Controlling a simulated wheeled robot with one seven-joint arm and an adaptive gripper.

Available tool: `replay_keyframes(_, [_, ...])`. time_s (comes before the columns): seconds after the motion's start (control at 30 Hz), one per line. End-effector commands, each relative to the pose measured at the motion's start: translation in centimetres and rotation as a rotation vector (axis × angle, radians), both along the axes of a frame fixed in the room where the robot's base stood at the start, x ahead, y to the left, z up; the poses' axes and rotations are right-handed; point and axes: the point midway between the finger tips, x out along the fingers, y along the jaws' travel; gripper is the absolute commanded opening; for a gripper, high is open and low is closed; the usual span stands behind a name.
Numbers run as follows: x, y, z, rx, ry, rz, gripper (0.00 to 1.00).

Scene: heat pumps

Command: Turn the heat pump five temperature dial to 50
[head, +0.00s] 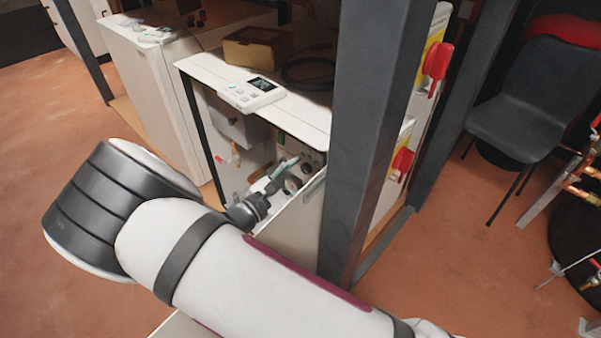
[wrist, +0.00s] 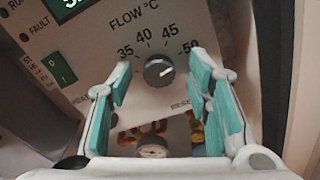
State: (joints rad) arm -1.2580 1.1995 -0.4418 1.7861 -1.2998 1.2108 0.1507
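The temperature dial (wrist: 158,71) is a small dark grey knob on a light panel labelled "FLOW °C", with 35, 40, 45 and 50 printed around it. Its pale mark points right and slightly up, roughly toward the 50 side; the exact setting is hard to read. My gripper (wrist: 160,69) is open, with teal pads on either side of the dial in the wrist view. I see no pad touching it. In the head view, my gripper (head: 285,172) reaches inside the open-fronted heat pump (head: 305,118), and the dial cannot be made out there.
A dark post (head: 365,130) stands close right of my arm. A controller (head: 252,92) lies on the unit's top.

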Motion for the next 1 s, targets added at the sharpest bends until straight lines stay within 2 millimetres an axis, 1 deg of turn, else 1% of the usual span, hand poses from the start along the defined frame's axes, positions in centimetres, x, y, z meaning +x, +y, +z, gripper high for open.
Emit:
replay_keyframes(0.17, [-0.2,0.2,0.0,0.000,0.000,0.001,0.45])
replay_keyframes(0.27, [-0.8,0.8,0.0,0.001,-0.001,0.003,0.45])
replay_keyframes(0.37, [-2.1,1.8,0.0,0.001,0.000,0.004,0.45])
replay_keyframes(0.7, [-7.4,5.9,0.0,0.003,0.000,0.003,0.45])
replay_keyframes(0.83, [-8.7,6.8,0.0,0.001,0.000,0.001,0.45])
replay_keyframes(1.0, [-9.4,7.4,0.0,0.000,0.000,0.000,0.45])
